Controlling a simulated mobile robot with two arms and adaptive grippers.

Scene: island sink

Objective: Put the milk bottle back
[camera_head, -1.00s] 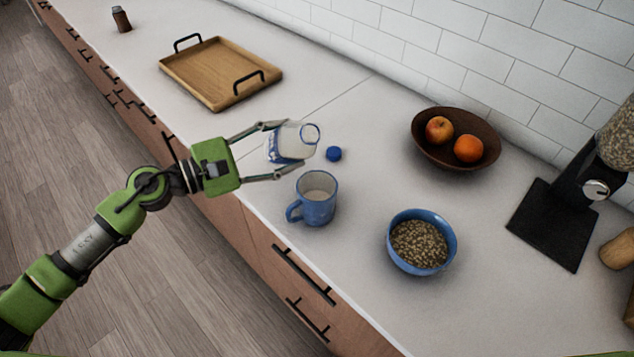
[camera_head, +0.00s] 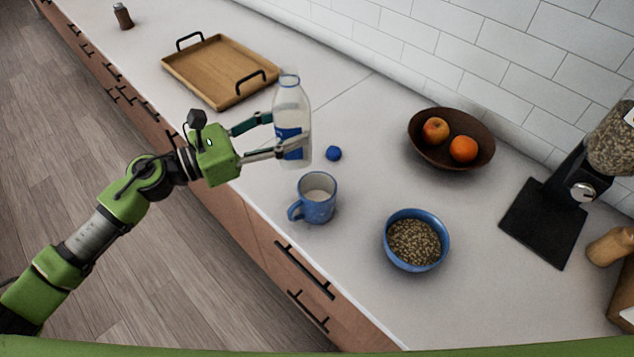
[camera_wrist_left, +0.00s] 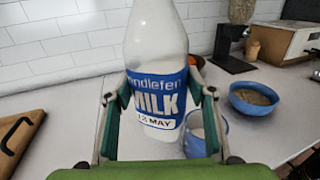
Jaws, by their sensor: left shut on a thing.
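The milk bottle (camera_head: 291,102) is clear with a blue label and a little white at the bottom. It is upright in my left gripper (camera_head: 283,142), which is shut on it around the label. In the left wrist view the bottle (camera_wrist_left: 156,60) stands between the fingers (camera_wrist_left: 160,103), its label reading "MILK". I cannot tell whether its base touches the counter. A blue cap (camera_head: 333,153) lies on the counter just right of the bottle. A blue mug (camera_head: 315,199) with white liquid stands in front. My right gripper is not in view.
A wooden tray (camera_head: 204,88) with black handles lies behind left. A blue bowl of cereal (camera_head: 388,250), a brown fruit bowl (camera_head: 420,146) and a black dispenser (camera_head: 540,225) stand to the right. Counter (camera_head: 350,105) between tray and fruit bowl is clear.

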